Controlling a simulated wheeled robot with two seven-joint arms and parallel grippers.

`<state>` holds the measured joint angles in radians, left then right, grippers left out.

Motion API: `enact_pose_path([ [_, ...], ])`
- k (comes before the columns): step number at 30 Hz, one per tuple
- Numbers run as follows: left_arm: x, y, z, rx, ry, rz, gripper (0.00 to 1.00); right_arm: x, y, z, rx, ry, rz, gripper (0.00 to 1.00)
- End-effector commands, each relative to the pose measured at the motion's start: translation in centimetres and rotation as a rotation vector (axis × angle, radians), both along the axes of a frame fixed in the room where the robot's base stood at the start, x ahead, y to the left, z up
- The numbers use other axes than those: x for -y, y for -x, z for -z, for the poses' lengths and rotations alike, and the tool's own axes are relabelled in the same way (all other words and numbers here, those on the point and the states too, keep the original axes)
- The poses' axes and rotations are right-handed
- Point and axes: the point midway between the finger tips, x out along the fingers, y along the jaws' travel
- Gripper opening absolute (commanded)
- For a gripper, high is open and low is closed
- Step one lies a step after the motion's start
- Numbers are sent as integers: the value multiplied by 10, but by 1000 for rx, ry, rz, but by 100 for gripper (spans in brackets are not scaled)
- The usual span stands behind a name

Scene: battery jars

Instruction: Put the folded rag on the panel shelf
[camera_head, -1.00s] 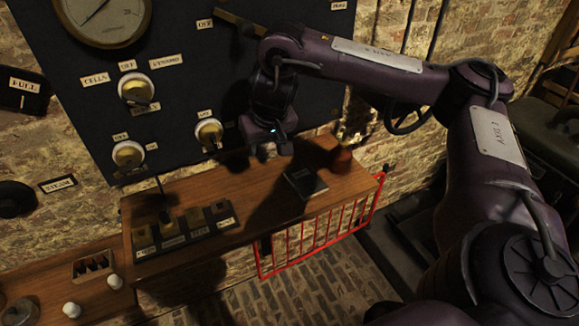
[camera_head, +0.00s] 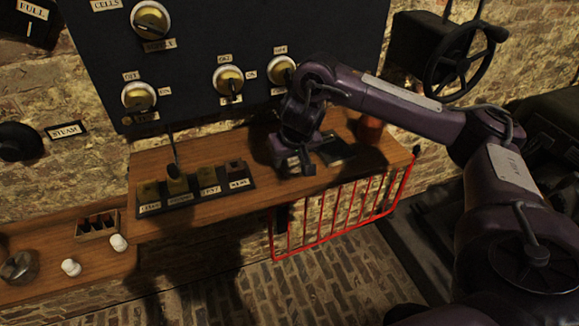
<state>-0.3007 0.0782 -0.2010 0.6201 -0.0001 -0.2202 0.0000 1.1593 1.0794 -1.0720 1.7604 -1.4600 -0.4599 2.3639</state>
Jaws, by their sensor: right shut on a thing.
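The panel shelf (camera_head: 232,206) is a brown wooden ledge below the dark switch panel. My right gripper (camera_head: 301,167) points down at the shelf's right half, just left of a flat dark book-like object (camera_head: 334,147). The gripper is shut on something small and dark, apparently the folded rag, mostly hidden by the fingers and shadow. I cannot tell whether it touches the shelf. My left gripper is not in view.
A labelled rack of several dark blocks (camera_head: 196,188) stands on the shelf's left half. A reddish pot (camera_head: 370,129) stands at the right end. A red wire guard (camera_head: 340,213) hangs below the front edge. Bare wood lies along the front.

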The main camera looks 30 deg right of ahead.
Motion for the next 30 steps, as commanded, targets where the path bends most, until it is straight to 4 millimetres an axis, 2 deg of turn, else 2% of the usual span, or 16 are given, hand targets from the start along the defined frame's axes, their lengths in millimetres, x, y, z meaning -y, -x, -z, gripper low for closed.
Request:
enact_pose_path([
  [1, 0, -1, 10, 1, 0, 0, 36, 0, 0, 13, -2, -1, 1, 21],
  [12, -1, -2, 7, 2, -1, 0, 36, 0, 0, 13, 0, 1, 0, 21],
  [13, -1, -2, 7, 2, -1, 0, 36, 0, 0, 13, 0, 1, 0, 44],
  [18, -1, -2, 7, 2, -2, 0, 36, 0, 0, 13, 0, 1, 0, 65],
  [26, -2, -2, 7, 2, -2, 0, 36, 0, 0, 12, 1, 0, 0, 65],
  [28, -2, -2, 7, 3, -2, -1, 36, 0, -1, 9, 3, 1, 0, 65],
  [30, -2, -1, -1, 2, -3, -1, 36, 0, 2, 0, 2, 1, -1, 65],
])
